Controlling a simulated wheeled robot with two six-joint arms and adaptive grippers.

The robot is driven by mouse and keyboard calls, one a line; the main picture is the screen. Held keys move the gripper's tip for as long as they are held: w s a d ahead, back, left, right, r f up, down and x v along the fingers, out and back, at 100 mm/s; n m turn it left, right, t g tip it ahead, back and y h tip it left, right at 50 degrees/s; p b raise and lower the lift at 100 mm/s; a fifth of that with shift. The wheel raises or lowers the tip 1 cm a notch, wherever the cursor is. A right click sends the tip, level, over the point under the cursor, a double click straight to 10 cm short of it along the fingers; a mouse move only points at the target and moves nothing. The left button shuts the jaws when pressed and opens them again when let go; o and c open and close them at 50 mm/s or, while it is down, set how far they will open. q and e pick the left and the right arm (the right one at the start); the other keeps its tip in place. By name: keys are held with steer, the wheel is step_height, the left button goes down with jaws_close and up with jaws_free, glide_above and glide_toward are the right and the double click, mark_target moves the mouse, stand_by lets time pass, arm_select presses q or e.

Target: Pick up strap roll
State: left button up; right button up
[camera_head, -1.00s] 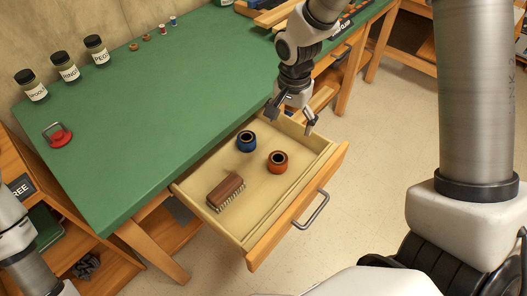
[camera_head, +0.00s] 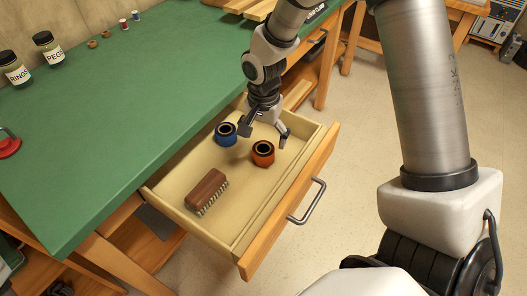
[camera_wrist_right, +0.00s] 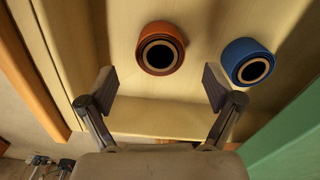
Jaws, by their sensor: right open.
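Two strap rolls lie in the open drawer (camera_head: 168,190). The orange strap roll (camera_head: 263,153) is on the right and the blue strap roll (camera_head: 226,134) is just left of it. My right gripper (camera_head: 266,139) is open and empty above the rolls at the drawer's far end. In the right wrist view, the orange roll (camera_wrist_right: 160,49) lies ahead between the two open fingers (camera_wrist_right: 160,88), apart from them. The blue roll (camera_wrist_right: 247,61) is to the right, beyond the right finger. My left gripper is out of view.
A brown brush (camera_head: 206,191) lies in the drawer's near left part. The drawer has a metal handle (camera_head: 307,201) on its front. The green bench top (camera_head: 110,120) lies left, with jars (camera_head: 48,48) and small spools (camera_head: 124,24) along its back.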

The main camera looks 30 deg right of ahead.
mark_target(263, 150)
step_height(263, 150, down, 6)
steer(key=shift+r+b, duration=0.25)
steer(key=shift+b, duration=0.2)
steer(key=shift+r, duration=0.1)
steer(key=c, duration=1.2)
